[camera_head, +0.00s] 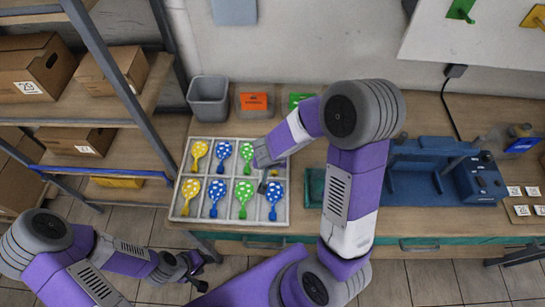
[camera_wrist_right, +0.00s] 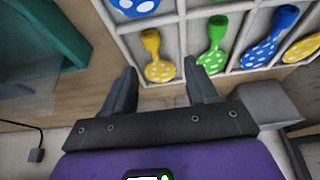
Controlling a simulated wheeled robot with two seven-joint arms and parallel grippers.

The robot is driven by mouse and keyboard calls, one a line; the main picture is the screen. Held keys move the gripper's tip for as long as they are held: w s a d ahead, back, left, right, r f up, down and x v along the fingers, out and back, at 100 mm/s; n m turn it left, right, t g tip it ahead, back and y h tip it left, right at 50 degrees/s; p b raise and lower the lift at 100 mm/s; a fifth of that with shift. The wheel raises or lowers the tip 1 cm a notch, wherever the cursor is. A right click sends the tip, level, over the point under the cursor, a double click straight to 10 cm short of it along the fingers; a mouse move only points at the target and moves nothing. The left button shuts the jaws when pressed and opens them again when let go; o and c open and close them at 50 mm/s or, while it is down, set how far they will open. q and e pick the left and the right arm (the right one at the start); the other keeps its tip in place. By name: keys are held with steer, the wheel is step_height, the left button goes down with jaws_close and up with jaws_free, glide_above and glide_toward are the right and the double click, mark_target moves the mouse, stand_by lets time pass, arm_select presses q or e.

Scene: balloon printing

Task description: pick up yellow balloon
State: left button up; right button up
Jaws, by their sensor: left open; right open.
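A divided tray (camera_head: 178,208) on the table holds several spotted balloons. A yellow balloon (camera_head: 199,153) lies in its far left compartment and another yellow balloon (camera_head: 190,189) in the near left one. A third yellow balloon (camera_wrist_right: 157,63) shows in the right wrist view, just beyond and between the fingertips. In the head view my right arm hides that one. My right gripper (camera_wrist_right: 160,75) is open and empty over the tray's far right part. My left gripper (camera_head: 190,272) is open and empty at the lower left, away from the tray.
Blue (camera_head: 216,192) and green (camera_head: 242,192) balloons lie beside the yellow ones. A grey bin (camera_head: 208,98) and an orange-labelled box (camera_head: 254,102) stand behind the tray. A blue machine (camera_head: 425,170) stands to the right. Shelves (camera_head: 130,110) with cardboard boxes are at the left.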

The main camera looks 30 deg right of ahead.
mark_target(274, 171)
steer(key=shift+d+f+b, duration=0.15)
steer(key=shift+f+b, duration=0.2)
steer(key=shift+f, duration=0.15)
steer(key=shift+d+f+b, duration=0.15)
steer(key=shift+f+b, duration=0.15)
steer(key=shift+f, duration=0.2)
steer(key=shift+w+d+f+b, duration=0.1)
steer(key=shift+d+f+b, duration=0.05)
steer(key=shift+f+b, duration=0.4)
steer(key=f+b, duration=0.1)
steer(key=d+f+b, duration=0.1)
steer(key=f, duration=0.1)
steer(key=shift+w+f, duration=0.1)
steer(key=shift+w+f+b, duration=0.3)
steer(key=shift+f+b, duration=0.05)
steer(key=shift+b, duration=0.05)
steer(key=shift+r, duration=0.1)
steer(key=c, duration=0.9)
